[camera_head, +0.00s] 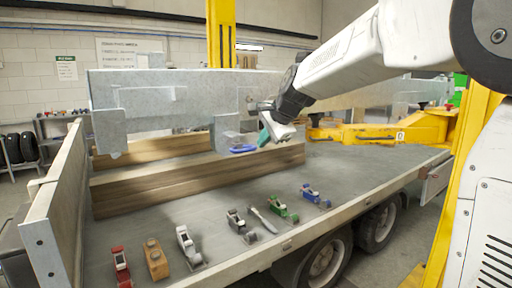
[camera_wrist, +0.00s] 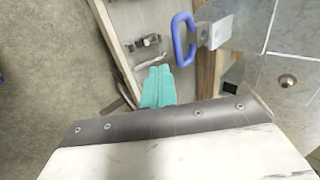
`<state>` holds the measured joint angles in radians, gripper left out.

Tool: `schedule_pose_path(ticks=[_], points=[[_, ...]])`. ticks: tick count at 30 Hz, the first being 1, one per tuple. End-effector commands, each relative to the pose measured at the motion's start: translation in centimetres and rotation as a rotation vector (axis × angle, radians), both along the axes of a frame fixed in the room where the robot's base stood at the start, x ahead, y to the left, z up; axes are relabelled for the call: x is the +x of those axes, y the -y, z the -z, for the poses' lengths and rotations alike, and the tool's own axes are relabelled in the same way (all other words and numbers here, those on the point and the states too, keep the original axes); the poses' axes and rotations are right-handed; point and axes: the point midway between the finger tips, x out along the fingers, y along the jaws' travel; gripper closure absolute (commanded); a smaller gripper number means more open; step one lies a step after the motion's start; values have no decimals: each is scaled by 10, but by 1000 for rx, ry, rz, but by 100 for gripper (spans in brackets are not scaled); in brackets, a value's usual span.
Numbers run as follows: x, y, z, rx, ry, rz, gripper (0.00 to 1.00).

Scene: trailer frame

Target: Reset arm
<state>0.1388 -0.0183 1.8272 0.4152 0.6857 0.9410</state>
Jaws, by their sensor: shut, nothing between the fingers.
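My arm reaches in from the upper right in the head view. My gripper (camera_head: 265,136) has teal fingers, which are shut with nothing between them. The fingers also show in the wrist view (camera_wrist: 160,72).
Several hand tools, including a red plane (camera_head: 121,267), a wooden block (camera_head: 156,259) and a green plane (camera_head: 283,210), lie along the near edge. A yellow machine part (camera_head: 365,133) stands at right.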

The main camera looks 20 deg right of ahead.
Motion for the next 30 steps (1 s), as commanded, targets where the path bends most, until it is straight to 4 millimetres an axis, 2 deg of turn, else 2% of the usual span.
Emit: schedule_pose_path(ticks=[3, 10, 19, 22, 23, 26, 29, 30], points=[[-18, 4, -21, -1, 2, 0, 100], [-39, 9, -45, 0, -1, -1, 100], [-45, 10, -50, -16, -1, -21, 100], [-53, 10, -37, -84, -31, -112, 100], [-59, 9, -25, -117, -58, -157, 100], [-102, 5, 10, -235, -149, -340, 100], [-162, -5, 42, -352, -233, -553, 100], [-188, -9, 53, -393, -264, -639, 100]])
